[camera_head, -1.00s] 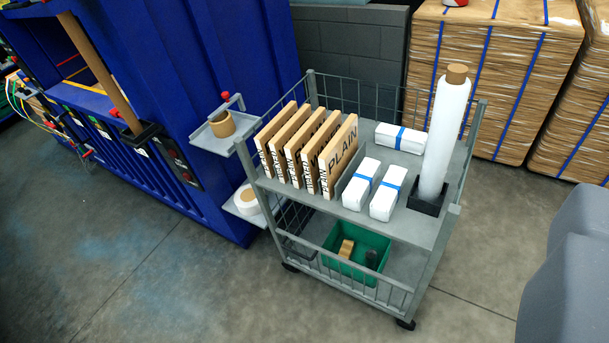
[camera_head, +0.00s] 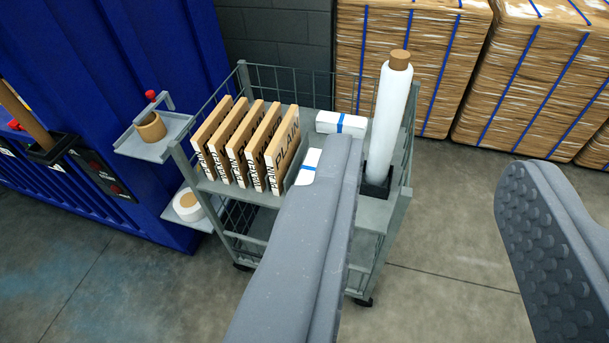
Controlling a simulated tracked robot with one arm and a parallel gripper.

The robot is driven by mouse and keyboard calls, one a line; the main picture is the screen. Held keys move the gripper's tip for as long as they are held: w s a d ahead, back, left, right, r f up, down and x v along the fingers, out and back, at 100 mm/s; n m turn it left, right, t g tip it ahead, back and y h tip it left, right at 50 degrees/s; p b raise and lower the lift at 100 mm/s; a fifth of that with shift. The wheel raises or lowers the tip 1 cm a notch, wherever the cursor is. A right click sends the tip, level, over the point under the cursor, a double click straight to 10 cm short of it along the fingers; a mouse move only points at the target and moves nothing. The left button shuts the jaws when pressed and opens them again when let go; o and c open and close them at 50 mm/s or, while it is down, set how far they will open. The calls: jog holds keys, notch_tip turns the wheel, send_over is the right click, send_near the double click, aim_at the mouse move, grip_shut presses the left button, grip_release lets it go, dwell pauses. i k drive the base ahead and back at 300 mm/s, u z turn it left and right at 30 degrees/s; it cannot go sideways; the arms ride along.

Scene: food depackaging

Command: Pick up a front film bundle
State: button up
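My gripper (camera_head: 435,165) is open, with its two grey fingers wide apart and nothing seen between them. The left finger reaches up across the front of the grey cart, and the right finger is at the right edge. A white film bundle with a blue band (camera_head: 309,167) shows only in part beside the left finger's tip. The rest of the cart's front shelf area there is hidden behind that finger. A rear film bundle (camera_head: 328,122), white with a blue band, lies behind it near the back rail. I cannot tell whether the finger touches anything.
The grey wire cart (camera_head: 258,195) holds several upright boards marked PLAIN or WAXED (camera_head: 251,146). A tall white film roll (camera_head: 389,120) stands in a black holder at its right. A side tray (camera_head: 155,150) carries a tape roll. Strapped pallets (camera_head: 530,80) stand behind. Floor at right is clear.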

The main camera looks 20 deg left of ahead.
aim_at(307, 169)
jog(key=u, duration=0.05)
jog(key=i, duration=0.95)
jog(key=z, duration=0.1)
